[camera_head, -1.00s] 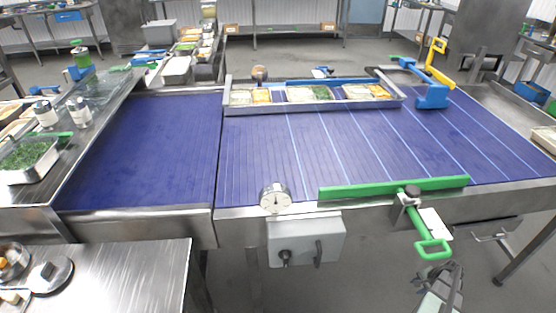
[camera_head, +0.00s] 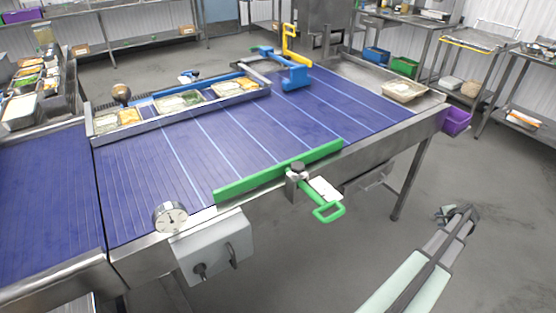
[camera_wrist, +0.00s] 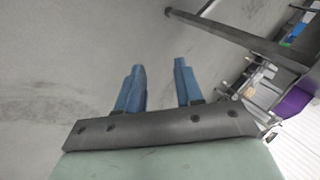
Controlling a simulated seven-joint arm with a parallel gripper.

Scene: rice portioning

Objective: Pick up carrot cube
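I cannot make out a carrot cube in either view now. Food trays (camera_head: 181,103) stand in a metal rack at the belt's far edge, some with yellow-orange contents, too small to identify. My gripper (camera_head: 457,213) is at the right of the head view, over the grey floor and apart from the conveyor. In the wrist view my gripper (camera_wrist: 160,66) has its two blue fingers spread, with only floor between them.
The blue conveyor (camera_head: 150,165) carries a green bar (camera_head: 280,172) along its near edge. A dial (camera_head: 170,217) and control box (camera_head: 212,247) are on its front. A tray (camera_head: 404,90) and purple bin (camera_head: 455,121) are at the right end. Floor around my gripper is clear.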

